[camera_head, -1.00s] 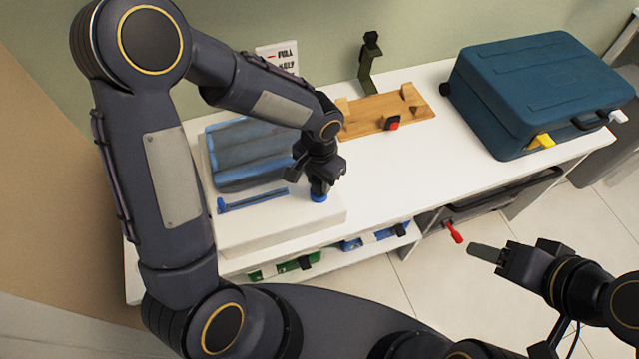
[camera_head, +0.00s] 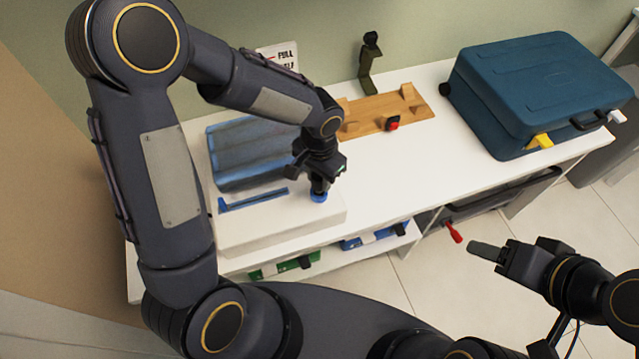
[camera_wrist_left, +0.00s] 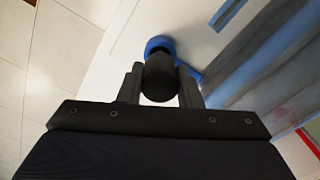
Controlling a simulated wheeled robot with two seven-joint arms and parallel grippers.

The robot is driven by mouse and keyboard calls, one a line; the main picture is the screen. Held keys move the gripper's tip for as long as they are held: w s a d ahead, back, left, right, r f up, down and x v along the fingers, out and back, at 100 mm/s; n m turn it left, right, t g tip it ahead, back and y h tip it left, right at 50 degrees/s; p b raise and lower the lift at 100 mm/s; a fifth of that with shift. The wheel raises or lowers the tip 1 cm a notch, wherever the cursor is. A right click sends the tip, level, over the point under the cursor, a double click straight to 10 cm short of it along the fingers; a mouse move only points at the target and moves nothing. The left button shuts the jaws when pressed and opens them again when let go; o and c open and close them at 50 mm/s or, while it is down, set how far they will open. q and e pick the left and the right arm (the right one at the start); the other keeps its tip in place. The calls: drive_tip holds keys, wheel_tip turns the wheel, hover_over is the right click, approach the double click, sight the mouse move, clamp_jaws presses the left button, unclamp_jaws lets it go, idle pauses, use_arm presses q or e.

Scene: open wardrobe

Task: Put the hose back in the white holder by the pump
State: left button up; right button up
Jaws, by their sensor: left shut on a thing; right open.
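My left gripper (camera_head: 319,184) points down over the front right of a white block (camera_head: 275,228) on the shelf top. In the left wrist view its fingers (camera_wrist_left: 160,88) are shut on a dark rounded piece (camera_wrist_left: 158,78). A blue ring (camera_wrist_left: 160,43) shows at the far end of this piece, at the white surface. The ring also shows in the head view (camera_head: 318,197). I cannot make out a hose, a pump or a separate white holder for certain. My right gripper (camera_head: 487,252) is open and empty in front of the shelf, at the right.
A blue see-through bin (camera_head: 240,155) and a blue bar (camera_head: 253,199) lie on the white block. Behind are a wooden board (camera_head: 408,97) with a red-black piece and an olive stand (camera_head: 368,65). A blue suitcase (camera_head: 540,85) stands right. The shelf top before the board is clear.

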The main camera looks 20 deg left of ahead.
use_arm(q)
drive_tip(key=shift+r+p, duration=1.3)
drive_tip(key=shift+r, duration=0.7)
drive_tip(key=shift+a, duration=0.1)
